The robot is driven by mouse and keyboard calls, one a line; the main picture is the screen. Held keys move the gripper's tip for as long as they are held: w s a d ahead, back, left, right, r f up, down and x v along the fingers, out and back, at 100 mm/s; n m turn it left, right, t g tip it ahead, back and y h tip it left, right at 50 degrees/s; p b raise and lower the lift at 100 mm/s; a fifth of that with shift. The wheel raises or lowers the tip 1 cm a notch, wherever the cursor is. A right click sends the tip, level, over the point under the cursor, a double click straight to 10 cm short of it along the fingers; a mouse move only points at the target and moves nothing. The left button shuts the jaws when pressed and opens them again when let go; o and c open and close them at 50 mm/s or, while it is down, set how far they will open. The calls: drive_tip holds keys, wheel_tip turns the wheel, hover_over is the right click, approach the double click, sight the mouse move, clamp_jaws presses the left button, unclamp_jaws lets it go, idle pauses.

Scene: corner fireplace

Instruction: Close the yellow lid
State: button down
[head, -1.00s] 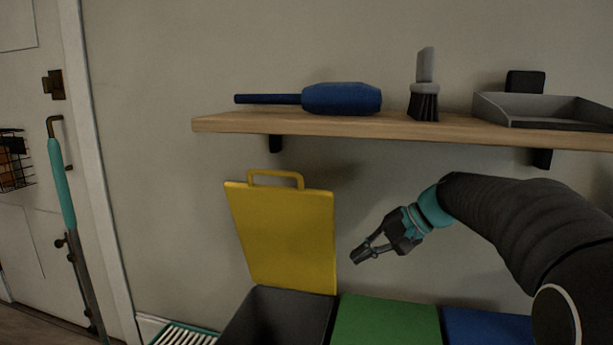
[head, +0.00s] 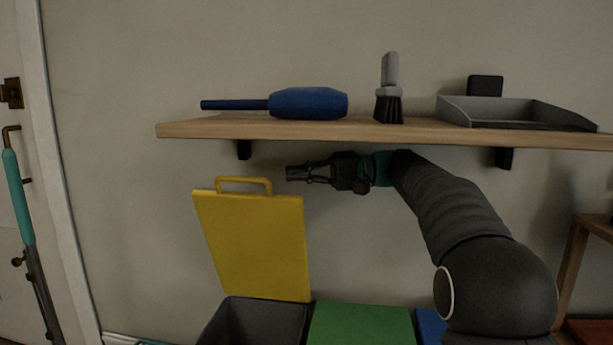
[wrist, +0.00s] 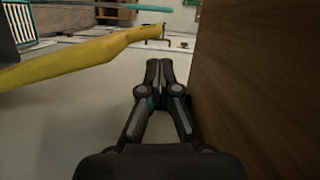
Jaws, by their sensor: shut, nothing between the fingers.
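The yellow lid (head: 253,245) stands open in the head view, nearly upright at the back of a dark grey bin (head: 255,322), with its loop handle (head: 243,182) on top. The bin's open mouth shows below it. In the wrist view the yellow lid (wrist: 75,55) crosses the left side, seen nearly edge-on. My gripper (head: 291,173) is shut and empty. It points left, just right of the lid's handle and slightly higher, below the shelf. The shut fingers also show in the wrist view (wrist: 159,65), apart from the lid.
A wooden shelf (head: 230,130) runs close above my gripper, bearing a blue duster (head: 308,103), a brush (head: 389,90) and a grey dustpan (head: 510,113). A green lid (head: 360,325) and a blue lid (head: 432,325) lie flat to the right. Wall space left of the yellow lid is clear.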

drive_tip(key=shift+s+a+f, duration=0.1)
drive_tip(key=shift+s+a, duration=0.1)
drive_tip(key=shift+a, duration=1.3)
drive_tip(key=shift+s+a, duration=0.15)
drive_tip(key=shift+a, duration=1.35)
